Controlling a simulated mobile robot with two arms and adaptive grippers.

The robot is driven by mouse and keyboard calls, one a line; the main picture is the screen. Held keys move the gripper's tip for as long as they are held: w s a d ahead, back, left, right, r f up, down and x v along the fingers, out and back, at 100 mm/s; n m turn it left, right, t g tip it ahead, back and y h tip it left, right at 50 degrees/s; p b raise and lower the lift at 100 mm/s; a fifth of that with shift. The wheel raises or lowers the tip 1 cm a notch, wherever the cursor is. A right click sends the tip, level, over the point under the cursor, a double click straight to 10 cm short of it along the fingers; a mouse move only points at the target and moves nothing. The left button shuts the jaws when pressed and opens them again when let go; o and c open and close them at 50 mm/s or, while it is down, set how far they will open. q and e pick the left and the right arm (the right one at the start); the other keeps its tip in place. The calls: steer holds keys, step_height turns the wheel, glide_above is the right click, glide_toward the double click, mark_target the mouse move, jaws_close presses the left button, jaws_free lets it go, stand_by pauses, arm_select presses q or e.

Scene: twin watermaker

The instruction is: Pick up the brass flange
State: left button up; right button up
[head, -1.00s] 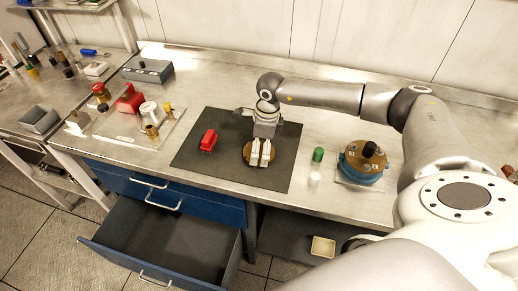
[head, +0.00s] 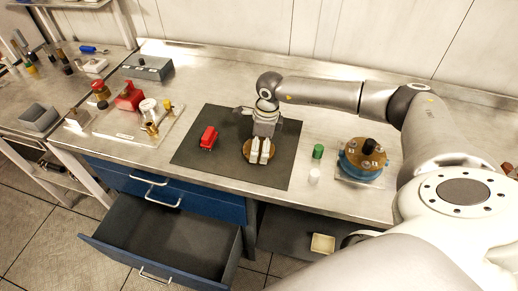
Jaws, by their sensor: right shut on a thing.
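The brass flange (head: 247,153) is a round brown-gold disc on the dark mat (head: 225,178) in the middle of the bench. My right gripper (head: 259,158) reaches down over it from the back, and its pale fingers cover the middle of the disc. The fingers are shut on the flange. I cannot tell whether the flange touches the mat. My left gripper is not in view.
A red block (head: 208,137) lies on the mat to the left. A green cylinder (head: 318,151), a white cylinder (head: 314,175) and a blue-brass housing (head: 362,160) stand to the right. An open drawer (head: 165,245) juts out below the bench.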

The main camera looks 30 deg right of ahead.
steer(key=shift+r, duration=0.1)
steer(key=c, duration=0.5)
steer(key=shift+s+r, duration=0.1)
steer(key=shift+s, duration=0.15)
jaws_close()
steer(key=shift+s+a+r+b, duration=0.15)
steer(key=shift+a+r+b, duration=0.05)
steer(key=shift+b, duration=0.1)
steer(key=shift+w+r, duration=0.15)
steer(key=shift+w, duration=0.05)
steer(key=shift+w+d+r+b, duration=0.35)
steer(key=shift+w+r+b, duration=0.15)
steer(key=shift+b, duration=0.35)
steer(key=s+a+r+b, duration=0.4)
steer(key=s+a+r, duration=0.3)
steer(key=a+r, duration=0.3)
steer(key=shift+s+a+r+b, duration=0.2)
steer(key=shift+a+r+b, duration=0.2)
steer(key=shift+a, duration=0.85)
